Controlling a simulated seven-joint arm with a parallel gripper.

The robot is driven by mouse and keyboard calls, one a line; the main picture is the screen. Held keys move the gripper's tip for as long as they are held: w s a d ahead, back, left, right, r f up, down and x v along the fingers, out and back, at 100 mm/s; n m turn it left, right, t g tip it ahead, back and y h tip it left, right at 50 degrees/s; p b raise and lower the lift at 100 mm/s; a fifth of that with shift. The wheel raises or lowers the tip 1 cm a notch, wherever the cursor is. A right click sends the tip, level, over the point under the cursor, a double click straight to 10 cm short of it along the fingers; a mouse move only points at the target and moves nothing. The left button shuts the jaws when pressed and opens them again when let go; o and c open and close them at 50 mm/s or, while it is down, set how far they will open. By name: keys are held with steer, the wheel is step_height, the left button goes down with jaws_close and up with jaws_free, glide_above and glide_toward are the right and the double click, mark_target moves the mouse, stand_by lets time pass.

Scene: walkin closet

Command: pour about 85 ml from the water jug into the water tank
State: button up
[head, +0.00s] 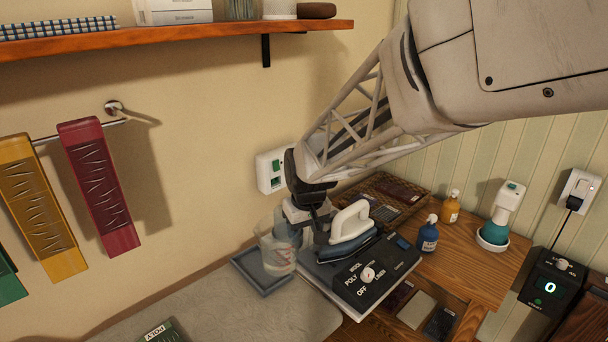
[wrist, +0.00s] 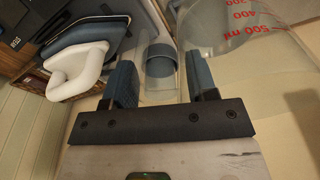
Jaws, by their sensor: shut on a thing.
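My gripper (head: 305,222) is shut on the clear water jug (head: 277,250), at its handle side, above the grey tray. In the wrist view its two dark fingers (wrist: 160,85) stand either side of a clear strip. The jug's wall with red millilitre marks (wrist: 245,30) fills the upper right there. The jug looks roughly upright in the head view; its water level cannot be made out. Beside it is the ironing station (head: 365,278) with an iron (head: 350,225), its white handle also in the wrist view (wrist: 75,75). I cannot tell which part is the water tank.
The grey tray (head: 250,281) lies below the jug on the pale board (head: 195,320). Blue (head: 428,237) and amber (head: 450,208) bottles stand on the wooden counter at right. A wall socket (head: 271,171) is behind my gripper. A shelf (head: 180,38) runs above, left.

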steer(key=w+d+r+m, duration=0.1)
steer(key=w+d, duration=0.3)
steer(key=w, duration=0.5)
steer(key=w+d+r+m, duration=0.1)
steer(key=w+d, duration=0.4)
steer(key=w, duration=0.4)
steer(key=w+d+f+n, duration=0.2)
steer(key=w+f+n, duration=0.2)
steer(key=w, duration=0.9)
steer(key=shift+f+n, duration=0.4)
steer(key=shift+f, duration=1.2)
steer(key=s+a+r+n+t+h, duration=0.1)
steer(key=s+a+r+t+h, duration=0.5)
steer(key=a+r+h, duration=0.1)
step_height(320, 180, up, 2)
steer(key=shift+a+r+t+h, duration=0.2)
steer(key=shift+a+t+h, duration=0.2)
steer(key=shift+h, duration=0.3)
steer(key=shift+s+a+t+h, duration=0.35)
steer(key=shift+t+h, duration=0.15)
steer(key=shift+t, duration=0.1)
